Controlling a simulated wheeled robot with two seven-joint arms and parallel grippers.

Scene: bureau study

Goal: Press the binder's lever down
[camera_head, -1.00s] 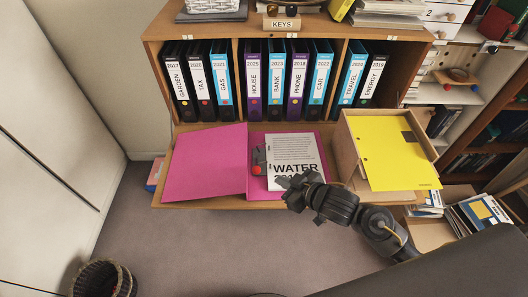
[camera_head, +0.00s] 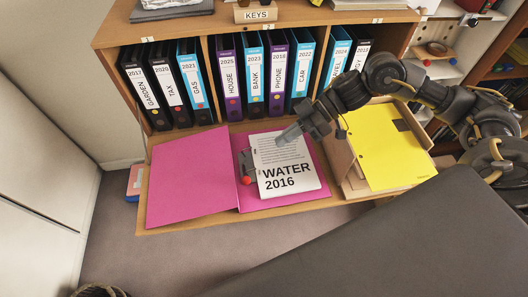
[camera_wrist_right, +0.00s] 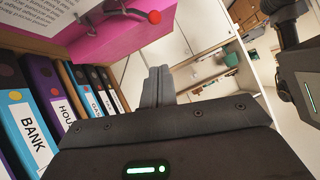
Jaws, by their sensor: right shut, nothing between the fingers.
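The open pink binder (camera_head: 190,175) lies flat on the wooden desk board, its bare cover to the left. A white page block reading WATER 2016 (camera_head: 288,178) lies on its right half. The dark lever mechanism (camera_head: 246,163) sits at the page's left edge, with a red knob (camera_head: 247,180) at its front end. The red knob also shows in the right wrist view (camera_wrist_right: 154,17), on a metal arm. My right gripper (camera_head: 279,139) is shut and empty, over the page's back part, right of the lever and apart from it.
A row of upright binders (camera_head: 228,80) stands in the shelf behind. A wooden box (camera_head: 347,165) with a yellow folder (camera_head: 385,150) on it stands at the right of the desk. The desk's front edge (camera_head: 180,228) borders open floor.

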